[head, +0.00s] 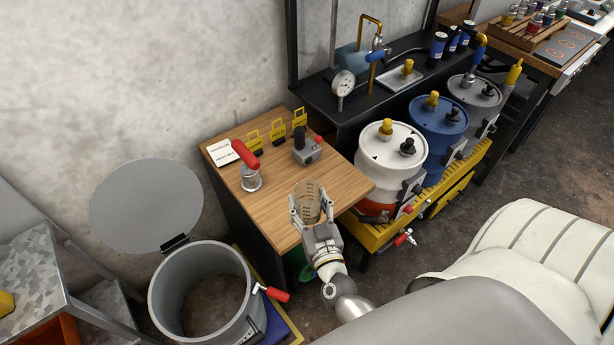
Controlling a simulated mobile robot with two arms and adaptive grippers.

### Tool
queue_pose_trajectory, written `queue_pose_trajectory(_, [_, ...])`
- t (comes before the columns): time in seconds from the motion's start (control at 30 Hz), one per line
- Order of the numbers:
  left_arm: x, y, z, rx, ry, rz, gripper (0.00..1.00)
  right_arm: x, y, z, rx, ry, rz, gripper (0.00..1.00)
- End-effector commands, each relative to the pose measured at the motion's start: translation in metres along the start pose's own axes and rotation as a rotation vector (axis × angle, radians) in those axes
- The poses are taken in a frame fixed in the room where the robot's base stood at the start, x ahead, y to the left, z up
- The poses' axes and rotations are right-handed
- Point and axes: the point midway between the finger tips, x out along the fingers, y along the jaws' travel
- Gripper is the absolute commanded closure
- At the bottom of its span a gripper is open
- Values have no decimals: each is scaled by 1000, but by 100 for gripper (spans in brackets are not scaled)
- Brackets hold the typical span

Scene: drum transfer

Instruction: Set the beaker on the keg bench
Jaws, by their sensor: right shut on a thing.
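The beaker (309,196) is clear glass with brownish contents or the wood showing through it. My right gripper (310,207) is shut on the beaker, one finger on each side, over the front part of a wooden-topped bench (275,212). I cannot tell whether the beaker touches the bench top. Several drums stand to the right: a white and orange one (392,150), a blue one (438,120) and a grey one (475,97). Which surface is the keg bench is not labelled. My left gripper is not in view.
On the wooden bench stand a red-handled tool (247,165), a white card (224,152), yellow tags (277,130) and a grey device with a black knob (306,150). An open grey drum (205,250) stands at the lower left. A black shelf (350,105) carries a gauge (343,84).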

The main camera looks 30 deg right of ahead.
Motion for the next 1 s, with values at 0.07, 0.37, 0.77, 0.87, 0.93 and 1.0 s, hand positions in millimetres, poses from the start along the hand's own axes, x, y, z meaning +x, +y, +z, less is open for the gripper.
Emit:
queue_pose_trajectory(0.07, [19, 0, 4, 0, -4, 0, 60, 19, 5, 14, 0, 4, 1, 63])
queue_pose_trajectory(0.37, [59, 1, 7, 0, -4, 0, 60, 58, 17, 46, 1, 2, 1, 63])
queue_pose_trajectory(0.77, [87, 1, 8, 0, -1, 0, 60, 80, 23, 69, 1, 0, 0, 63])
queue_pose_trajectory(0.87, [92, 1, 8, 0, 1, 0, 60, 83, 24, 74, 0, 0, 0, 63])
queue_pose_trajectory(0.93, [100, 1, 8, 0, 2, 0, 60, 87, 25, 81, -1, 0, 0, 63])
queue_pose_trajectory(1.0, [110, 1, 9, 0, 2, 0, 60, 88, 25, 90, 1, -1, -1, 63])
